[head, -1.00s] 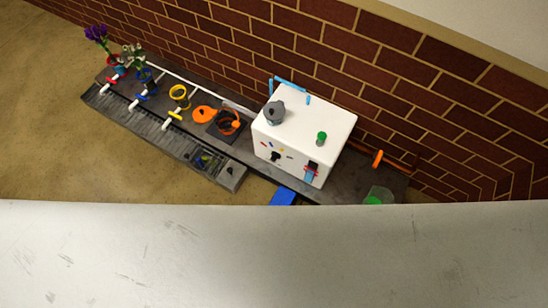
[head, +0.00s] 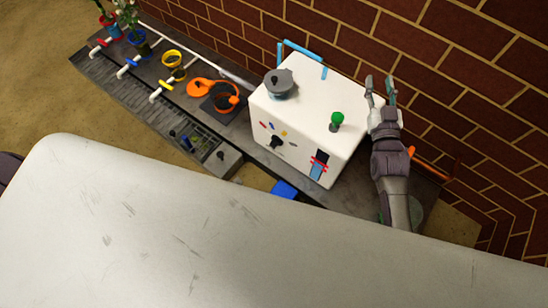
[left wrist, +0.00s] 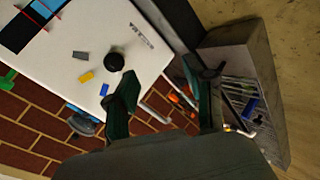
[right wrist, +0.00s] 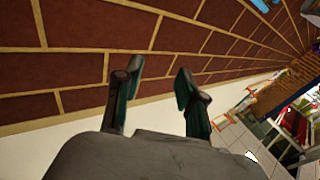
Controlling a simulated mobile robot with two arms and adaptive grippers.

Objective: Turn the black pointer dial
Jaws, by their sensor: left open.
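The black pointer dial (head: 276,142) is on the front face of the white box (head: 312,118), among small coloured marks. In the left wrist view the dial (left wrist: 115,61) is a round black knob beside grey, yellow and blue marks. My left gripper (left wrist: 163,88) is open and empty; its fingers are nearer the camera than the dial, which appears just beyond one fingertip, apparently apart from it. My right gripper (head: 380,89) is open and empty, raised at the right side of the box near the brick wall. It also shows open in the right wrist view (right wrist: 156,88).
A grey pot (head: 279,84) and a green knob (head: 336,120) are on top of the box. A blue-and-red strip (head: 319,165) is on its front. Yellow (head: 172,60) and orange pots stand left on the dark bench. A large pale surface (head: 200,240) fills the foreground.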

